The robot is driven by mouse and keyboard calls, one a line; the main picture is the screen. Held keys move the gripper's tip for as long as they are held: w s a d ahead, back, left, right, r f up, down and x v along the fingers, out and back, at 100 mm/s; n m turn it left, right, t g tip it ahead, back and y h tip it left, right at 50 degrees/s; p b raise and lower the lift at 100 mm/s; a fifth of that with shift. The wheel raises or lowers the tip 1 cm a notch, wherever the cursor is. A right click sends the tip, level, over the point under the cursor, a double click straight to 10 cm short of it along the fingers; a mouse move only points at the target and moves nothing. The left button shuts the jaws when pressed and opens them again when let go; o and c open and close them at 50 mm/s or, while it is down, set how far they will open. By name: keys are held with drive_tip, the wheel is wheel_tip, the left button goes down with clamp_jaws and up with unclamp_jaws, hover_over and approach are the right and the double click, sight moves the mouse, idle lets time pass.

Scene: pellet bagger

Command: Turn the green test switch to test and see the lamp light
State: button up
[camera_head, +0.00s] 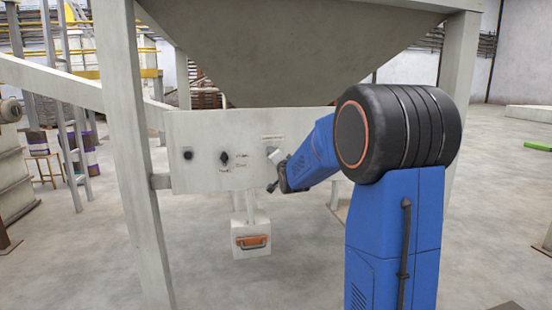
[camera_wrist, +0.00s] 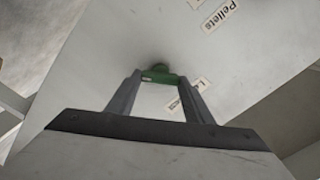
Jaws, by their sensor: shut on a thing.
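The green test switch (camera_wrist: 158,75) sits on a pale panel in the wrist view, with the fingers of my gripper (camera_wrist: 160,80) on either side of it. My gripper is shut on the switch. In the head view my gripper (camera_head: 275,157) reaches the right part of the grey panel (camera_head: 205,178) and hides the switch. I cannot make out a lit lamp in either view. A small label (camera_wrist: 188,100) shows partly between and behind the fingers, and its text is not readable.
Two dark knobs, a left one (camera_head: 188,155) and a middle one (camera_head: 224,158), are on the panel. A "Pellets" label (camera_wrist: 222,14) is near the switch. A box with an orange handle (camera_head: 251,242) hangs below. A frame post (camera_head: 128,150) stands left and the hopper (camera_head: 300,55) is above.

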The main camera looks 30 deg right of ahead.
drive_tip(key=shift+m, duration=0.6)
drive_tip(key=shift+f, duration=0.1)
drive_tip(key=o, duration=1.1)
drive_tip(key=shift+c, duration=0.2)
drive_tip(key=shift+s, duration=0.1)
drive_tip(key=v, duration=1.7)
drive_tip(key=shift+s, duration=0.15)
